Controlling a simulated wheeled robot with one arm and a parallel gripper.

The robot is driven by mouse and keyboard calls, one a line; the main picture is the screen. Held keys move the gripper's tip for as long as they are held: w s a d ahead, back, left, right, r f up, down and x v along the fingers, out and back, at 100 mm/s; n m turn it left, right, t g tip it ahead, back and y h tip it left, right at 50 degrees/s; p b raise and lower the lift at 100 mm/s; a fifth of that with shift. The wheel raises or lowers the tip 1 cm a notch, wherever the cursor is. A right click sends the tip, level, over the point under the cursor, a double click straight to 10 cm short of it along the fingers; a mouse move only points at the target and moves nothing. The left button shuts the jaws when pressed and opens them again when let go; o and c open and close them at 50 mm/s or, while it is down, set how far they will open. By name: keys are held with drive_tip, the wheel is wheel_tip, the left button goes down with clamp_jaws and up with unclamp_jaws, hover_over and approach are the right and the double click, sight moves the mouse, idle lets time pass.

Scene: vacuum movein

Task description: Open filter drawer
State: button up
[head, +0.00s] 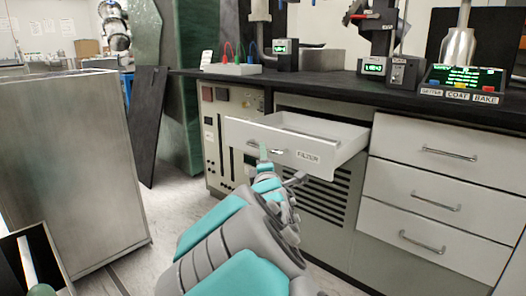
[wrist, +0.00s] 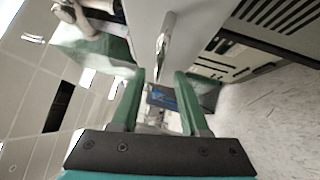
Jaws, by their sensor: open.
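The white filter drawer (head: 330,166), labelled "FILTER", stands pulled out from the bench, and its inside shows from above. Its metal handle (head: 279,152) is on the front face. My gripper (head: 264,152) is in front of the handle and hides part of it in the head view. In the wrist view, my gripper (wrist: 160,75) has its two green fingers apart with nothing held between them. The handle (wrist: 165,38) lies just beyond the fingertips there, roughly in line with the gap, against the drawer front (wrist: 198,22).
Three closed white drawers (head: 440,158) are to the right under a black benchtop (head: 400,90). A control panel (head: 232,130) is left of the filter drawer, with a vent grille (head: 330,200) below. A large metal cabinet (head: 70,165) stands at left. Floor shows between it and the bench.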

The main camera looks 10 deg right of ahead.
drive_tip(key=shift+s+a+f, duration=0.1)
drive_tip(key=shift+s+a, duration=0.05)
drive_tip(key=shift+s, duration=0.8)
drive_tip(key=shift+s+a+f, duration=0.1)
drive_tip(key=shift+s, duration=0.85)
drive_tip(key=s+d+f+m+g+p, duration=0.2)
drive_tip(key=s+f+m+g+p, duration=0.5)
drive_tip(key=s+f+m+g, duration=0.6)
drive_tip(key=s+a+r+m+g+y+p, duration=0.1)
drive_tip(key=s+g, duration=0.3)
drive_tip(key=s, duration=1.2)
drive_tip(key=s+a+r+m+g+y+p, duration=0.1)
drive_tip(key=s+r+m+g+p, duration=0.1)
drive_tip(key=s, duration=1.4)
drive_tip(key=shift+s+a+r+m+g+y+p, duration=0.15)
drive_tip(key=shift+s+a+m+g+y+p, duration=0.3)
drive_tip(key=shift+m+g, duration=0.5)
